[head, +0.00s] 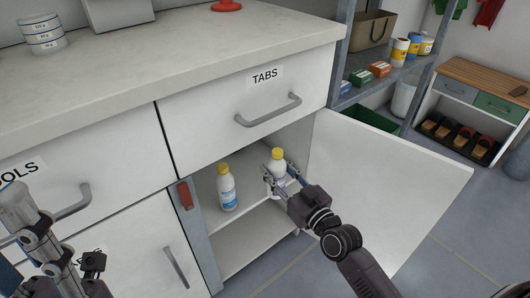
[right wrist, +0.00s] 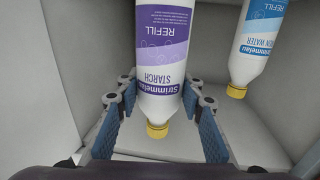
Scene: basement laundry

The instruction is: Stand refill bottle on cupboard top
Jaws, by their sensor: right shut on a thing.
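The starch refill bottle (head: 279,160) is white with a yellow cap and stands upright inside the open cupboard. My right gripper (head: 277,178) is shut on its body, one finger on each side. In the right wrist view the bottle (right wrist: 163,60) appears upside down, with a purple label reading "STARCH REFILL". The cupboard top (head: 190,48) is the pale worktop above the drawers.
A second white bottle (head: 227,188) with a blue label stands to the left on the same shelf. The cupboard door (head: 385,185) is swung open to the right. The TABS drawer (head: 245,105) is shut above.

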